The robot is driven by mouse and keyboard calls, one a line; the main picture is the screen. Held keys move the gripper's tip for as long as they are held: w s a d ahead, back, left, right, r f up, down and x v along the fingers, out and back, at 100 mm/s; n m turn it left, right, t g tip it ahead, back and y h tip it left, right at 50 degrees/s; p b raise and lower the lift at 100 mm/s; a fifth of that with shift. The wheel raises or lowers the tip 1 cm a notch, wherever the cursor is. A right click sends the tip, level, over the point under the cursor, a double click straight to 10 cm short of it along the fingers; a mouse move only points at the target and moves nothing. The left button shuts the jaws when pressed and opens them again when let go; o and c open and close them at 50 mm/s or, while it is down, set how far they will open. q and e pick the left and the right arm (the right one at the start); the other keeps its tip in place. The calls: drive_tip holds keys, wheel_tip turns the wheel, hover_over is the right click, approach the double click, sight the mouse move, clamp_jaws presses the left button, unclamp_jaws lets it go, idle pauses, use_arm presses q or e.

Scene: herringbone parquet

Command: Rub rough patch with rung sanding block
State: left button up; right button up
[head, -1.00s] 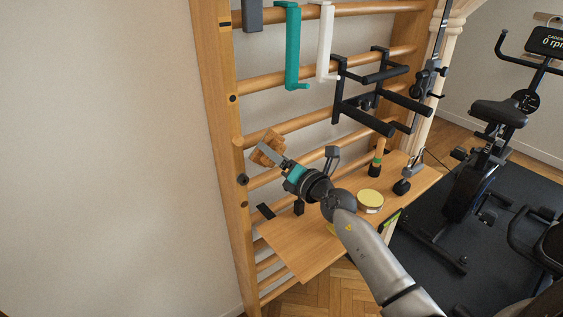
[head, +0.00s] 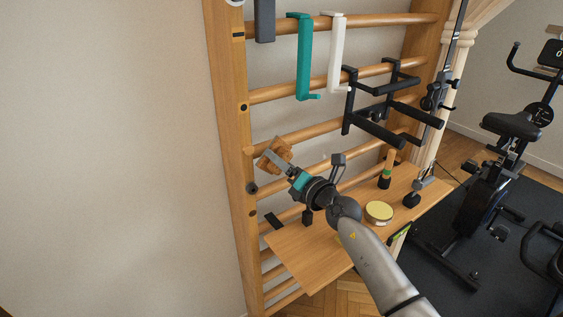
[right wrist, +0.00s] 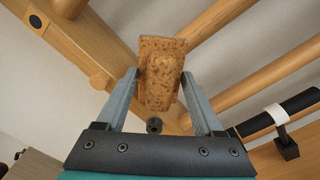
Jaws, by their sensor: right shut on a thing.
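My right gripper (head: 277,160) is shut on the brown, cork-like sanding block (head: 275,150) near the left upright of the wooden wall bars. In the right wrist view, the block (right wrist: 160,70) sits between the two grey fingers (right wrist: 158,88). The block overlaps the left end of a wooden rung (head: 315,133); I cannot tell whether it touches it. That rung also shows in the right wrist view (right wrist: 215,20). I cannot make out a rough patch; the block may hide it. My left gripper is not in view.
A teal hook (head: 304,60), a white hook (head: 336,60) and a black bar attachment (head: 375,115) hang on the rungs. Below, a wooden shelf (head: 300,258) bears a round yellow-lidded tin (head: 379,211). An exercise bike (head: 500,165) stands at right. The wall at left is bare.

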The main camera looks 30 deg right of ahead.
drive_tip(key=shift+c, duration=0.4)
drive_tip(key=shift+w+a, duration=0.1)
drive_tip(key=shift+w, duration=0.8)
drive_tip(key=shift+w+d+b, duration=0.15)
drive_tip(key=shift+d+b, duration=0.75)
drive_tip(key=shift+d, duration=0.85)
drive_tip(key=d, duration=0.1)
drive_tip(key=d+b, duration=0.2)
drive_tip(key=shift+w+d, duration=0.15)
drive_tip(key=shift+w, duration=0.15)
